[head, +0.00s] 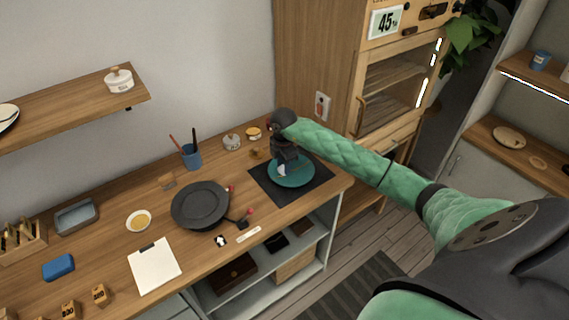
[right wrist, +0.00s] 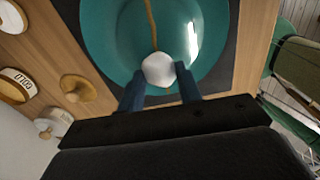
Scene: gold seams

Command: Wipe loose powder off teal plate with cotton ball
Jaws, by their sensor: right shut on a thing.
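The teal plate (head: 293,177) lies on a dark mat (head: 318,184) near the right end of the workbench. My right gripper (head: 283,170) is over the plate, pointing down. In the right wrist view my right gripper (right wrist: 160,88) is shut on a white cotton ball (right wrist: 158,69), held over the teal plate (right wrist: 110,30). A gold seam (right wrist: 152,25) runs across the plate to the ball. I cannot tell whether the ball touches the plate, and no loose powder can be made out. My left gripper is not in view.
A dark plate (head: 200,205) sits left of the mat, with a small dark red-tipped tool (head: 243,221) beside it. A blue cup with sticks (head: 191,156), a lidded jar (head: 231,142) and a clipboard (head: 154,265) stand or lie on the bench. A wooden cabinet (head: 385,85) rises behind.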

